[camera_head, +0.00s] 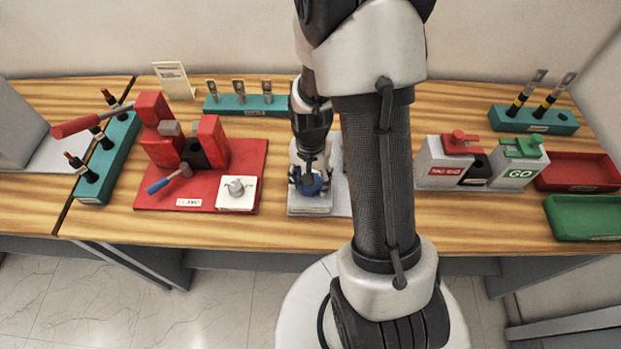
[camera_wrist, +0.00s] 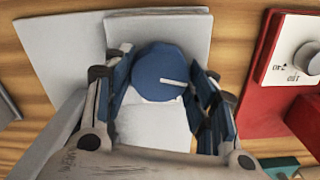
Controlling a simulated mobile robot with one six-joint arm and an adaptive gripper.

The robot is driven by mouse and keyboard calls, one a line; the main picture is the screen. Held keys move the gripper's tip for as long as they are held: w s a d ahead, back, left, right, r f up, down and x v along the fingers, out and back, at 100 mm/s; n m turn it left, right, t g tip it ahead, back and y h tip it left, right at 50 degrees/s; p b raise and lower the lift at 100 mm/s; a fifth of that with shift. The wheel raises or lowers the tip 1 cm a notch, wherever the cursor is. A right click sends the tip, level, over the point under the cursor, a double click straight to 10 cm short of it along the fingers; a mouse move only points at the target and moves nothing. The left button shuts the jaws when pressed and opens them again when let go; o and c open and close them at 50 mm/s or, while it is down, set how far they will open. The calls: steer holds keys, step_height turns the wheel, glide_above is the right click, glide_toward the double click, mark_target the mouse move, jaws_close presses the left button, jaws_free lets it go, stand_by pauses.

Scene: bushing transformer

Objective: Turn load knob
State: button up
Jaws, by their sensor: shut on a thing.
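The load knob (camera_wrist: 160,75) is a round blue knob with a white pointer line on its top. It sits on a light grey plate (camera_wrist: 160,25) in the wrist view. My gripper (camera_wrist: 162,88) comes down around the knob, with one blue-padded finger on each side of it. The fingers are shut on the knob. The white line points to the right in the wrist view. In the head view my gripper (camera_head: 308,182) points down at the blue knob (camera_head: 312,187) near the front of the grey fixture, and partly hides it.
A red fixture (camera_head: 255,160) with a white-plated knob (camera_head: 236,187) stands at left. Grey NO GO and GO boxes (camera_head: 520,163) stand right, beside red and green trays (camera_head: 590,215). Teal racks (camera_head: 285,105) line the back. Table is clear between my arm and the grey boxes.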

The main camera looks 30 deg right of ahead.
steer(key=o, duration=1)
steer(key=shift+o, duration=0.2)
step_height(320, 180, up, 12)
